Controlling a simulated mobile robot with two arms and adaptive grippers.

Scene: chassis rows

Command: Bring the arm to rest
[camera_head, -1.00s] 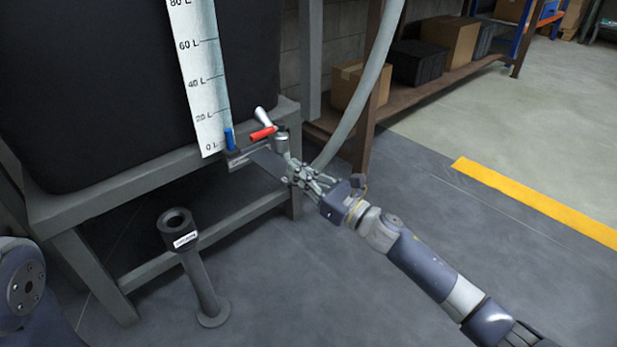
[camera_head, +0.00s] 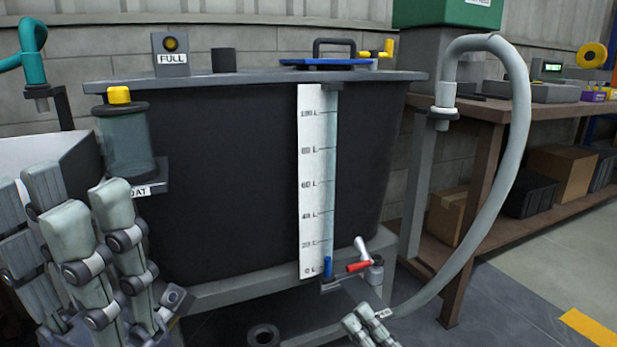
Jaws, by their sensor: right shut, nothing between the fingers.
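My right gripper (camera_head: 368,326) shows at the bottom edge of the head view, below the tank's drain valve. Its fingers are together with nothing between them; the rest of that arm is out of frame. The valve has a red lever (camera_head: 359,266) and a metal body (camera_head: 375,272); the gripper appears apart from it. My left gripper (camera_head: 85,225) is large and close at the lower left, fingers pointing up. Its fingers overlap in the picture, so I cannot tell how far they are parted. It covers part of the tank's left side.
The black tank (camera_head: 230,180) on a grey stand fills the middle, with a litre scale (camera_head: 312,190). A grey hose (camera_head: 519,140) loops down at the right, past a brown shelf (camera_head: 480,215) with boxes. A black socket (camera_head: 263,336) is low centre. Open floor lies at lower right.

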